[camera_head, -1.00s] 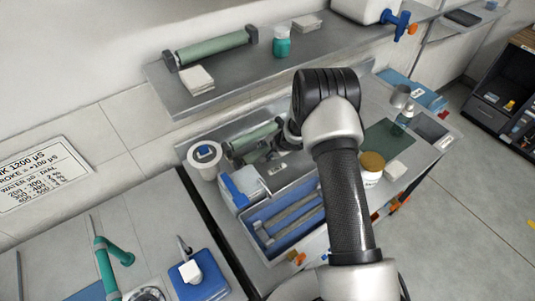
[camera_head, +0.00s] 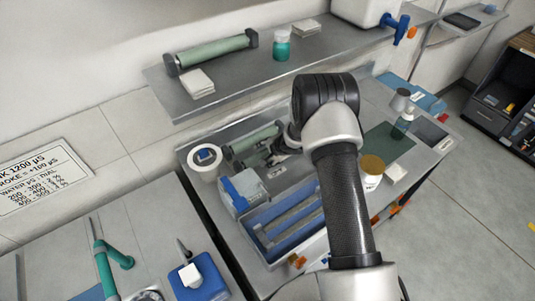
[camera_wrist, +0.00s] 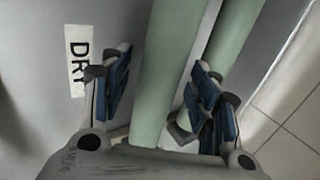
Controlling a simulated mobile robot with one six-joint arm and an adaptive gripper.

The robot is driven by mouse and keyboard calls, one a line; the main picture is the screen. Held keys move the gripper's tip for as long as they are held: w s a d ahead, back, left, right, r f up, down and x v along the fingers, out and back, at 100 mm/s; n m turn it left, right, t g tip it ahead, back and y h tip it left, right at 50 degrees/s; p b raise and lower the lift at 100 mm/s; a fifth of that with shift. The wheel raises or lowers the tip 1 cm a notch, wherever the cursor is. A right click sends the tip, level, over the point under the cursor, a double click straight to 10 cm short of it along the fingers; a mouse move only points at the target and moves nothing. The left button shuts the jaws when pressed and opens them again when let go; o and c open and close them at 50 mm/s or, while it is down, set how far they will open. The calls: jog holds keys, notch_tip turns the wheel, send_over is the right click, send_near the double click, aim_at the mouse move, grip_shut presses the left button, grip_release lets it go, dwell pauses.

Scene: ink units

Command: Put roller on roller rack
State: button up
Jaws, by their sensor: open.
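My gripper (camera_wrist: 162,80) is open. Its blue finger pads stand either side of a pale green roller (camera_wrist: 160,60) in the wrist view, with a gap on the left. A second green cylinder (camera_wrist: 232,35) runs beside it, partly behind the right finger. In the head view, a green roller with dark end blocks (camera_head: 257,137) shows at the back of the bench beside my wrist; my arm hides part of this spot. Another green roller (camera_head: 212,49) sits between dark end brackets on the upper shelf. I cannot tell which bracket set is the roller rack.
A "DRY" label (camera_wrist: 77,60) lies left of my fingers. A white tape roll (camera_head: 205,163), a blue and white box (camera_head: 243,190) and a blue-lined tray (camera_head: 270,243) stand near. A yellow-lidded jar (camera_head: 372,170) is right of my arm. The upper shelf (camera_head: 225,90) overhangs the bench.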

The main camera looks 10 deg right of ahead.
jog(key=s+d+r+n+h+p, duration=0.1)
jog(key=s+d+r+n+h, duration=0.3)
jog(key=r, duration=0.8)
jog(key=s+d+r+m+y+p, duration=0.1)
jog(key=s+r, duration=0.4)
jog(key=r, duration=0.6)
jog(key=s+d+r+n+h+p, duration=0.1)
jog(key=s+d+r+n+h, duration=0.3)
jog(key=r, duration=0.8)
jog(key=s+a+r+n+y, duration=0.1)
jog(key=s+a+r+n, duration=0.1)
jog(key=s, duration=0.7)
jog(key=s+a+r+n+g+y, duration=0.1)
jog(key=s+a, duration=0.3)
jog(key=s, duration=0.6)
jog(key=s+a+r+n+y, duration=0.2)
jog(key=s+a+r+n, duration=0.1)
jog(key=s, duration=0.7)
jog(key=shift+r+g, duration=0.3)
jog(key=shift+r, duration=0.15)
jog(key=shift+f, duration=0.15)
